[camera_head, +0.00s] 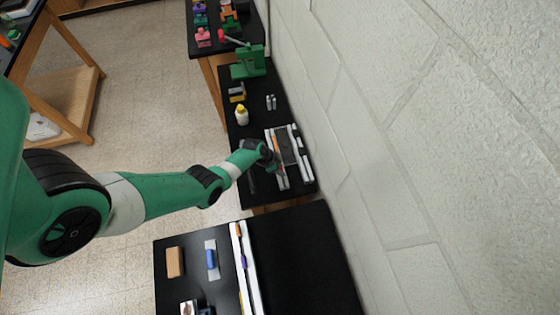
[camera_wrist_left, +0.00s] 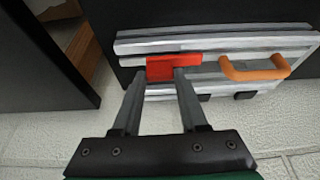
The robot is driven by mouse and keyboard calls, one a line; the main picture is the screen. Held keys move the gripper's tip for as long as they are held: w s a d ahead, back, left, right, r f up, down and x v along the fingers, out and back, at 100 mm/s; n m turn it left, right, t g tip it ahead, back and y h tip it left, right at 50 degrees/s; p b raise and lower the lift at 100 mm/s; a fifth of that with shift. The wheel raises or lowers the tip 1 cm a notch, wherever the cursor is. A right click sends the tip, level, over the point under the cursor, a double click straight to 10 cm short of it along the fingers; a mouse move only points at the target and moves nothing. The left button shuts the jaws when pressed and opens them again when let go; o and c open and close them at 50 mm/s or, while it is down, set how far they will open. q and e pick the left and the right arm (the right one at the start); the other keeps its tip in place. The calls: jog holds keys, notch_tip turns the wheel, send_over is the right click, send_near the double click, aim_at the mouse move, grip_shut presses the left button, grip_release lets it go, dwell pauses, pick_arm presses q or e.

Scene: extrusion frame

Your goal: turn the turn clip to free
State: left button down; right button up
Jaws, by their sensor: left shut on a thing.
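The red turn clip (camera_wrist_left: 172,67) lies lengthwise along a silver rail of the extrusion frame (camera_wrist_left: 215,42) in the left wrist view. My left gripper (camera_wrist_left: 160,76) is shut on the red clip, with its two fingers at the clip's near side. An orange handle (camera_wrist_left: 255,68) is fixed to the frame to the right of the clip. In the head view the frame (camera_head: 296,150) lies on the black bench, and my left gripper (camera_head: 277,168) reaches its near left part. The clip is too small to make out there. My right gripper is not in view.
A white bottle with a yellow cap (camera_head: 242,115), a yellow and black item (camera_head: 237,92) and a green device (camera_head: 248,63) stand farther back on the bench. A pale block wall (camera_head: 400,130) runs close along the right. A nearer table holds a brown block (camera_head: 175,262).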

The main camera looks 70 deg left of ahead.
pick_arm(q)
jog(key=n, duration=0.2)
jog(key=n+y, duration=0.1)
jog(key=n, duration=0.1)
jog(key=shift+d+y+p, duration=0.2)
jog(key=shift+y+p, duration=0.1)
jog(key=shift+p, duration=0.1)
jog(key=n+y, duration=0.1)
jog(key=n, duration=0.1)
jog(key=shift+n+g, duration=0.3)
jog(key=n, duration=0.2)
jog(key=n+g+y+b, duration=0.1)
jog(key=n, duration=0.2)
jog(key=shift+w+d+f+y+b, duration=0.1)
jog(key=shift+w+d+y+b, duration=0.05)
jog(key=shift+y+b, duration=0.15)
jog(key=n+g, duration=0.1)
jog(key=n, duration=0.2)
jog(key=shift+w, duration=0.1)
jog(key=shift+n+g+y, duration=0.3)
jog(key=shift+n+g, duration=0.5)
jog(key=shift+n, duration=0.8)
